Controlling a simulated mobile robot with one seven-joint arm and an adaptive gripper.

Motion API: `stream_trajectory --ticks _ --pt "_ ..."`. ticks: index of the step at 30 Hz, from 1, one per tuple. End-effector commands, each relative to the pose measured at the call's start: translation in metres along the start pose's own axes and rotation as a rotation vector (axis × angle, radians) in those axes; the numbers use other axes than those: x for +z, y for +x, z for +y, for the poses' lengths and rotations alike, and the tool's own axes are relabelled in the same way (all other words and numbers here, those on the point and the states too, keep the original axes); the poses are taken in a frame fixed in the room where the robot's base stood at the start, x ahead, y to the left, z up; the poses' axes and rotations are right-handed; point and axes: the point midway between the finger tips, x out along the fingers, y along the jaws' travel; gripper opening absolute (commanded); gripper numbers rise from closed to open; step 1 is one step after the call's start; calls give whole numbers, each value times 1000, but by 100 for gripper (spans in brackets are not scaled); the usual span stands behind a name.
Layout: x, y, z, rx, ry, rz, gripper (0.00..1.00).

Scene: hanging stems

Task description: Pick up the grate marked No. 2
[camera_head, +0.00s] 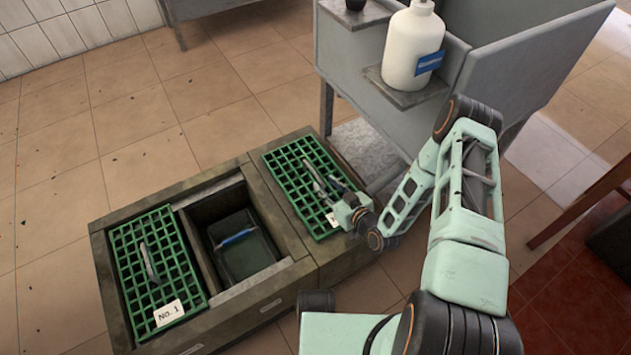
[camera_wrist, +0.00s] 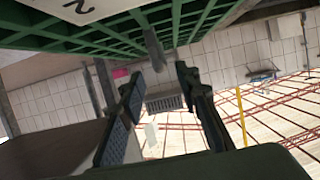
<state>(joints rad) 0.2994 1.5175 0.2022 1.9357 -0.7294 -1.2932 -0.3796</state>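The grate marked No. 2 (camera_head: 289,177) is a green lattice lying flat on the right part of the wooden box. Its white label is partly hidden by my gripper in the head view, but a 2 shows on the label (camera_wrist: 85,6) in the wrist view. The grate's green bars (camera_wrist: 115,35) fill the top of that view. A grey handle (camera_wrist: 153,46) stands out from the grate. My gripper (camera_head: 320,178) is low over the grate. In the wrist view its two fingers (camera_wrist: 158,76) are apart, with the handle's end near the gap between the tips. Contact cannot be told.
A second green grate (camera_head: 128,257) with a No. 1 label and grey handle lies on the box's left part. Between them is an open well (camera_head: 205,213) with a dark bin (camera_head: 243,262) inside. A grey sink unit (camera_head: 350,45) with a white bottle (camera_head: 410,50) stands behind.

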Motion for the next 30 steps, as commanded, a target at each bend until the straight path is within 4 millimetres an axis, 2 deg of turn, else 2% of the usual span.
stream_trajectory --ticks 3,10,18,21,28,30 --pt "1 20 0 -2 -2 2 30" --pt "-1 38 -1 -3 -3 1 30" --pt "-6 76 -1 -3 -2 0 30" --pt "-7 82 0 -2 -2 0 30" --pt "-8 82 0 -2 -2 -2 30" --pt "-8 82 0 -3 -2 -2 23"
